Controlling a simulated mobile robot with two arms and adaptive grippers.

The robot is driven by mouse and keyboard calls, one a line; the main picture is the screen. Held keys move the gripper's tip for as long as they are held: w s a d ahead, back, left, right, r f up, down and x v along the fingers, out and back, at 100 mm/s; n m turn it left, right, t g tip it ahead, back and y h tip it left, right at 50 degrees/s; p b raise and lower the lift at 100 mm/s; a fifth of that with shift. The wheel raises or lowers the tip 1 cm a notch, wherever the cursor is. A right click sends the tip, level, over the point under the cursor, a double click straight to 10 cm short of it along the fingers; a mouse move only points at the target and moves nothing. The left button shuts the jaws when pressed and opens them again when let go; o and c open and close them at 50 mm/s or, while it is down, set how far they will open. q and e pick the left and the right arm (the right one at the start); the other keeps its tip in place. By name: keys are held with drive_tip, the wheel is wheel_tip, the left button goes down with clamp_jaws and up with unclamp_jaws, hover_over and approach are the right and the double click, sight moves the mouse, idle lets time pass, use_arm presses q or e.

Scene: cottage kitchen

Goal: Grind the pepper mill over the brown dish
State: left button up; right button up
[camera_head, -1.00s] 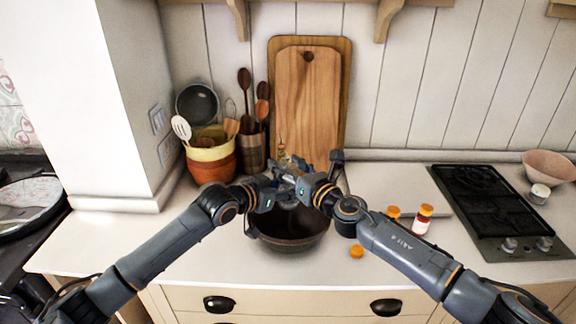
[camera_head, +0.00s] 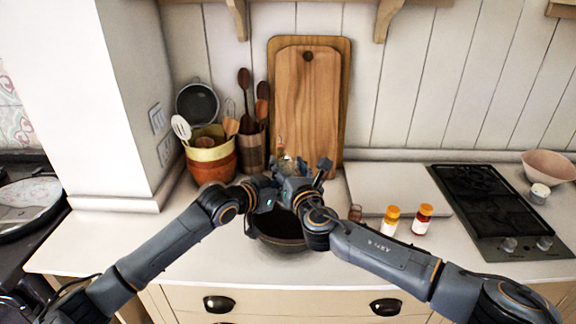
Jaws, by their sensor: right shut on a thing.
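The brown dish (camera_head: 283,243) is a dark round bowl on the counter, partly hidden by my arms. My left gripper (camera_head: 277,182) and my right gripper (camera_head: 299,180) meet above it, close together. The pepper mill (camera_head: 284,157) shows only as a small pale top between and behind them; the rest is hidden. My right gripper is shut on the mill. My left gripper is at the mill too, but its fingers are hidden, so I cannot tell whether it is open or shut.
A wooden board (camera_head: 309,100) leans on the wall behind. Utensil pots (camera_head: 211,165) stand at left, a black hob (camera_head: 492,210) at right.

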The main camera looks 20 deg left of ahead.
sight(292, 172)
drive_tip(key=o, duration=1.2)
drive_tip(key=v, duration=0.6)
drive_tip(key=shift+s+d, duration=0.15)
drive_tip(key=shift+s, duration=0.1)
drive_tip(key=shift+s+d, duration=0.45)
drive_tip(key=shift+s, duration=0.1)
